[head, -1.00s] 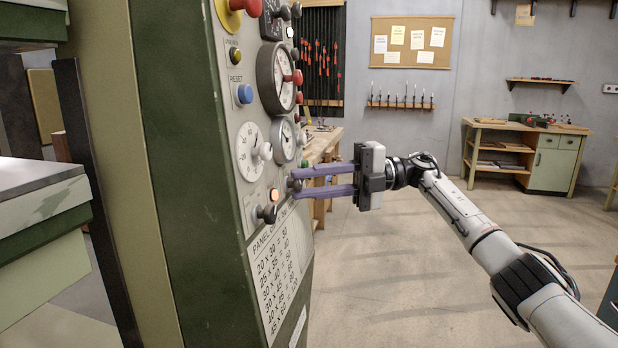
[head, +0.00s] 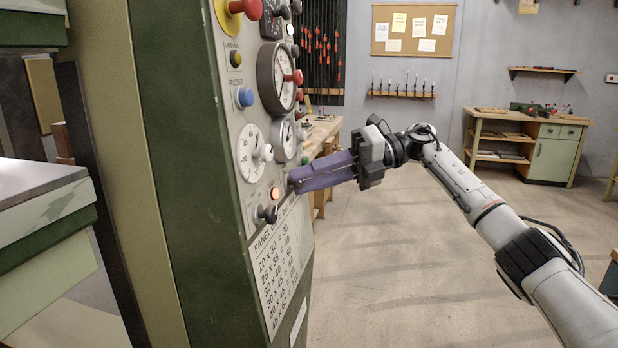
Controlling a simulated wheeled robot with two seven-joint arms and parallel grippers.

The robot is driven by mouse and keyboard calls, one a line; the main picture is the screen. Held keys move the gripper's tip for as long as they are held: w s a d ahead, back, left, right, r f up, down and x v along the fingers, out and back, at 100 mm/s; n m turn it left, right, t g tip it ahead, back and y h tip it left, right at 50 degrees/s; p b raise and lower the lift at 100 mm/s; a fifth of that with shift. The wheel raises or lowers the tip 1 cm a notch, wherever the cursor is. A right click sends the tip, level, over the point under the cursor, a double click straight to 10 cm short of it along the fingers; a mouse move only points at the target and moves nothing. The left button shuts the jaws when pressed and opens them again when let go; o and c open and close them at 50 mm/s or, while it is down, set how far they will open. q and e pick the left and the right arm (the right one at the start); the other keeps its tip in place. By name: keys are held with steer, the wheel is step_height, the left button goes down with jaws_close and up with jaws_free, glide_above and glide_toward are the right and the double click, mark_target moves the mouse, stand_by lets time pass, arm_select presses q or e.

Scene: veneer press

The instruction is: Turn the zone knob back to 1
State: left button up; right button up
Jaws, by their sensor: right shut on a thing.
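The press's control panel (head: 232,128) stands at left centre, seen at a steep angle. My right gripper (head: 294,182) reaches in from the right and is shut at the panel's lower right edge, rolled so that its purple fingers look close together. Its fingertips are on a small knob, which I take for the zone knob. The fingers hide nearly all of that knob, so I cannot read its pointer or numbers. My left gripper is not in view.
A black knob (head: 268,213) and a lit orange lamp (head: 275,194) sit just left of the fingertips. Above are a white dial (head: 250,152), a gauge (head: 276,77), a blue button (head: 244,96) and a red button (head: 250,8). The floor at right is clear.

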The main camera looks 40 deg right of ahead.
steer(key=o, duration=1.1)
steer(key=shift+c, duration=0.2)
steer(key=v, duration=1)
steer(key=shift+d, duration=0.15)
steer(key=shift+s, duration=0.1)
